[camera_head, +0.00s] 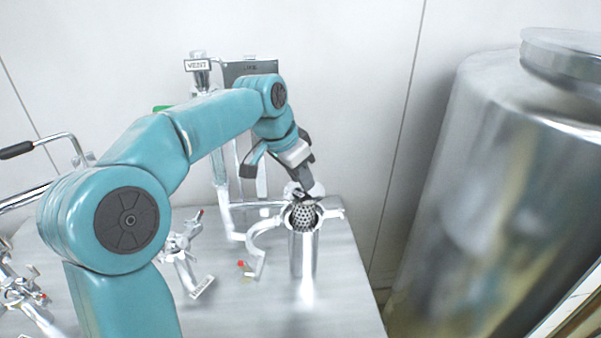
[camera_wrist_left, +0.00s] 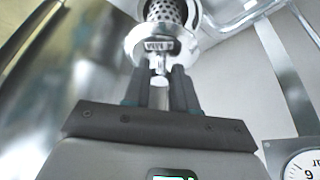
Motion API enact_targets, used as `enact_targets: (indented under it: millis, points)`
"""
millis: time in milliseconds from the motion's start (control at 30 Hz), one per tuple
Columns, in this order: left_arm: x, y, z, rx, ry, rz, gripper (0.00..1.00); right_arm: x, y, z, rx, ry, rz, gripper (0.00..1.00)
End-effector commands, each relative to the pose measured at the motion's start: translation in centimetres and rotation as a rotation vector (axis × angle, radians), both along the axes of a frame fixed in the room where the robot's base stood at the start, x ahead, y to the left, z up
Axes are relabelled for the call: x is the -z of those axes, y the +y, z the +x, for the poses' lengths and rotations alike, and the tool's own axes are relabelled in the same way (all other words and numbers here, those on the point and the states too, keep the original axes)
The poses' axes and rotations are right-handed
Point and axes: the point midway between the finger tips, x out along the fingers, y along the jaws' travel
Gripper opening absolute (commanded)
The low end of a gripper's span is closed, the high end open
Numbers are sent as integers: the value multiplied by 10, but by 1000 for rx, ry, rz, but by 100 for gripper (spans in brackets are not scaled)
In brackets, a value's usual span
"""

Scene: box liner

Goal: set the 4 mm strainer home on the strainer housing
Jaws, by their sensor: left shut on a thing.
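The strainer (camera_head: 304,217) is a perforated metal basket at the mouth of the strainer housing (camera_head: 303,258), an upright shiny cylinder on the metal table. The strainer also shows in the left wrist view (camera_wrist_left: 165,12), with a ring and a small tag at its near end. My left gripper (camera_head: 301,192) is at the strainer's top. In the left wrist view its two dark fingers (camera_wrist_left: 160,85) are shut on the strainer's short metal stem. I cannot tell how deep the strainer sits in the housing. My right gripper is not in view.
An open clamp ring (camera_head: 262,240) hangs beside the housing. A valve fitting (camera_head: 183,262) stands to the left on the table. A large steel tank (camera_head: 490,190) fills the right. A VENT sign (camera_head: 197,65) and pipes stand behind. A gauge (camera_wrist_left: 303,165) shows in the left wrist view.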

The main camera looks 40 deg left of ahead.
Motion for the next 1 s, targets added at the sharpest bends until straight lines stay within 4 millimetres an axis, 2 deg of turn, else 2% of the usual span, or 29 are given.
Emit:
enact_targets:
  millis: [33,600,1000]
  points:
    - [8,0,0,0,-3,0,0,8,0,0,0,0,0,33]
    - [60,0,0,0,-4,0,0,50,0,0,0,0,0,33]
    - [77,0,0,-1,-4,1,0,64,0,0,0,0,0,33]
